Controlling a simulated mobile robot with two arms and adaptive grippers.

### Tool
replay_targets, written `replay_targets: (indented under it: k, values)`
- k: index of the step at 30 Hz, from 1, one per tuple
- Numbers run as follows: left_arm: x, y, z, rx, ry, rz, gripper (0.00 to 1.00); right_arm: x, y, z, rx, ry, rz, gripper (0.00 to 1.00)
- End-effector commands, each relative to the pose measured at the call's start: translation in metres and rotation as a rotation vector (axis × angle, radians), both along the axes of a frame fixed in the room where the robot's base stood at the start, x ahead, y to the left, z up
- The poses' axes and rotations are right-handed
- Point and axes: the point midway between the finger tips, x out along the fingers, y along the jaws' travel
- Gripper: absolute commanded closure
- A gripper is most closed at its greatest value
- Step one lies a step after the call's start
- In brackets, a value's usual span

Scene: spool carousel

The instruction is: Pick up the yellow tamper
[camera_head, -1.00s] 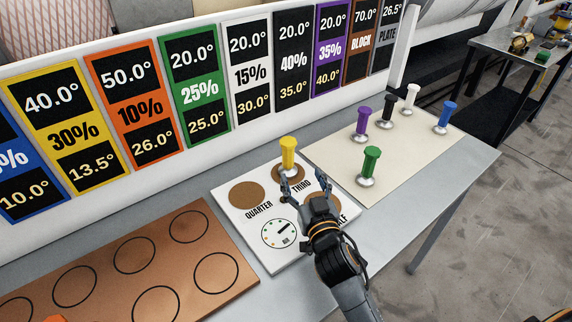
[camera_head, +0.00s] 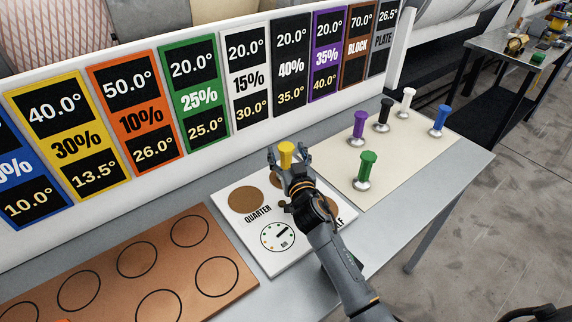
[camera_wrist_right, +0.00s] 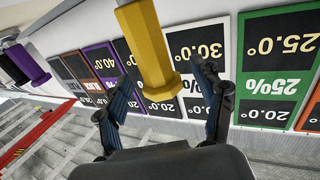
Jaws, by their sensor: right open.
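The yellow tamper (camera_head: 286,153) stands upright on the white board (camera_head: 236,229) with the brown circles, at the circle labelled THIRD before. My right gripper (camera_head: 287,158) is open, with its fingers around the tamper's handle; its hand hides the tamper's lower part and base. In the right wrist view the yellow handle (camera_wrist_right: 150,50) lies between the two open fingers (camera_wrist_right: 158,90), with gaps on both sides. My left gripper is not in view.
Green (camera_head: 367,169), purple (camera_head: 358,126), black (camera_head: 383,113), white (camera_head: 405,101) and blue (camera_head: 438,119) tampers stand on the cream mat (camera_head: 420,160) to the right. A copper-coloured board (camera_head: 110,290) with ringed circles lies left. Coloured number signs (camera_head: 120,110) line the wall behind.

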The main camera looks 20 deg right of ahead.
Motion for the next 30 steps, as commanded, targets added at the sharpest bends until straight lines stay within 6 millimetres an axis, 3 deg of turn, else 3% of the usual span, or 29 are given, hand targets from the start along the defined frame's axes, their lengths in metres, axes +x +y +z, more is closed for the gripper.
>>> replay_targets:
  k: [3,11,21,30]
  values:
    - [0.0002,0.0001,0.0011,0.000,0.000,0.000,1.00,0.0096,-0.0002,0.0000,0.001,0.000,0.001,0.32]
    - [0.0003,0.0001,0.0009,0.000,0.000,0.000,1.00,0.0112,-0.0002,-0.0006,0.001,0.000,0.001,0.32]
    - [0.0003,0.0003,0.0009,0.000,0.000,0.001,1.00,0.0110,-0.0003,-0.0007,0.000,0.000,0.001,0.99]
    - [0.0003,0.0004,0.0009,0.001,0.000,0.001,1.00,0.0111,-0.0003,0.0003,0.000,-0.001,0.001,1.00]
